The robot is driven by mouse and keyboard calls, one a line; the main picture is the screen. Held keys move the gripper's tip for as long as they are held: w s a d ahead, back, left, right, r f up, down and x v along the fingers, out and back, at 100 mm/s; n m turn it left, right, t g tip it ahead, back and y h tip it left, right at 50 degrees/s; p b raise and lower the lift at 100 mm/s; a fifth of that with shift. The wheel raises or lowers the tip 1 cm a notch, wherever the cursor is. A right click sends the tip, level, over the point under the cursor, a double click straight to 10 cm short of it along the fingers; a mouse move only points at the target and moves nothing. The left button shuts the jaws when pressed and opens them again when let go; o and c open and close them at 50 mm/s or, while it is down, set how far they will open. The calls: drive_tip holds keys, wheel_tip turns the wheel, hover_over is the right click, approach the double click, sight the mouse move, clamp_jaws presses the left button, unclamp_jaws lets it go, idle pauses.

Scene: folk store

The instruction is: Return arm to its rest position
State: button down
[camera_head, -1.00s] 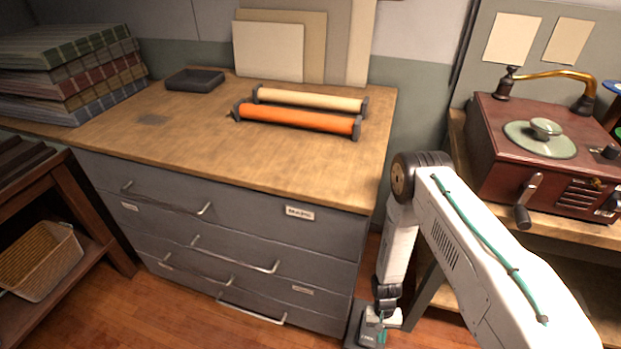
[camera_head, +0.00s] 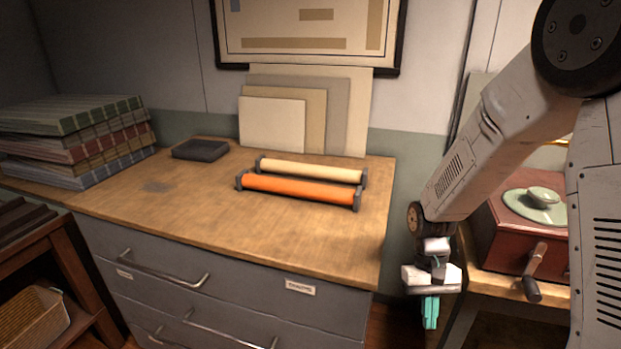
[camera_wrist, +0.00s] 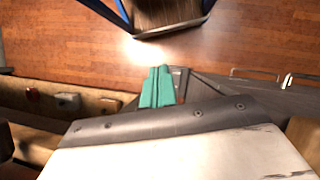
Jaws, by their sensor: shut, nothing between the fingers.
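My gripper (camera_head: 430,312) hangs pointing down between the map cabinet and the gramophone table in the head view. It is empty. Its teal fingers (camera_wrist: 157,87) are together in the wrist view, over the wooden floor. My arm is raised and bent, with its upper links filling the right side of the head view.
The drawer cabinet (camera_head: 225,230) carries an orange roll (camera_head: 300,190), a cream roll (camera_head: 310,171), a dark tray (camera_head: 200,150) and stacked plaid boxes (camera_head: 80,140). A red gramophone (camera_head: 515,225) stands close right of my gripper. A wicker basket (camera_head: 35,320) sits at lower left.

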drive_tip(key=s+r+t, duration=0.3)
drive_tip(key=s+r, duration=0.6)
drive_tip(key=r, duration=0.3)
drive_tip(key=s+d+r+t, duration=0.1)
drive_tip(key=s+r+t, duration=0.2)
drive_tip(key=s+r, duration=0.5)
wheel_tip(320, 180, up, 4)
drive_tip(key=shift+s+d+r+t, duration=0.1)
drive_tip(key=shift+s+d+t, duration=0.1)
drive_tip(key=shift+s+t, duration=0.2)
